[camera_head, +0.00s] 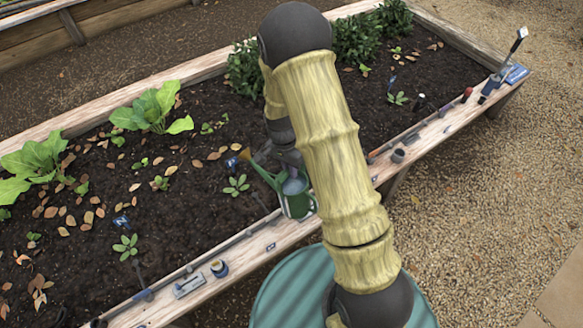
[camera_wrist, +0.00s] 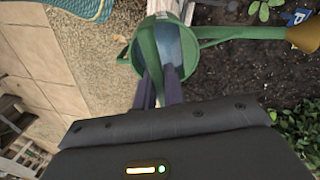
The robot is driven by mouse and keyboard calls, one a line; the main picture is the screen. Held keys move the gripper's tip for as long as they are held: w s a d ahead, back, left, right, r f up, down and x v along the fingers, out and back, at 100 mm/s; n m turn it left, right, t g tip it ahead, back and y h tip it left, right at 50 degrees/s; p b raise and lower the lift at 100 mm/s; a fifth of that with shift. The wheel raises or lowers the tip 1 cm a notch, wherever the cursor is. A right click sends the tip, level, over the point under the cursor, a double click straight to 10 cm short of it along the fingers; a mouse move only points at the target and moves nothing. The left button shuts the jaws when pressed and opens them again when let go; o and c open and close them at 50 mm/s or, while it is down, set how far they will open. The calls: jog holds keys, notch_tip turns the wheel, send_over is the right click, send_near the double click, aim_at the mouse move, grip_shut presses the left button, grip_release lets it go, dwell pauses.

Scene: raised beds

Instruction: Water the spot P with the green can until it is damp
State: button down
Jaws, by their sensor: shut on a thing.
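The green watering can (camera_head: 296,204) is at the bed's front board, partly hidden by my arm. Its spout points left over the soil and ends in a yellow rose (camera_head: 245,154). In the wrist view, the can (camera_wrist: 186,50) is between my fingers, with its spout to the right. My gripper (camera_wrist: 160,88) is shut on the can's green handle. A blue tag (camera_wrist: 299,17), apparently marked P, stands in the soil close to the rose. In the head view, a blue tag (camera_head: 232,163) stands beside a small seedling (camera_head: 236,185). I see no clear damp patch or falling water.
A tag marked N (camera_head: 122,222) stands by another seedling (camera_head: 126,246). Leafy plants (camera_head: 155,108) and bushes (camera_head: 355,38) grow in the bed. Gravel (camera_head: 480,190) is open at right.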

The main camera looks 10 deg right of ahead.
jog(key=shift+w+a+r+g+h+p, duration=0.3)
jog(key=shift+g+h+p, duration=0.1)
jog(key=shift+p, duration=0.3)
jog(key=shift+w+a+f+g+h+p, duration=0.15)
jog(key=shift+w+a+g+h+p, duration=0.15)
jog(key=shift+w+a+g+p, duration=0.15)
jog(key=shift+w, duration=0.1)
dwell(2.4)
jog(key=shift+w+a+f+g+h+p, duration=0.2)
jog(key=shift+w+a+g+h+p, duration=0.2)
jog(key=shift+g+h+p, duration=0.15)
jog(key=shift+s, duration=0.1)
dwell(1.0)
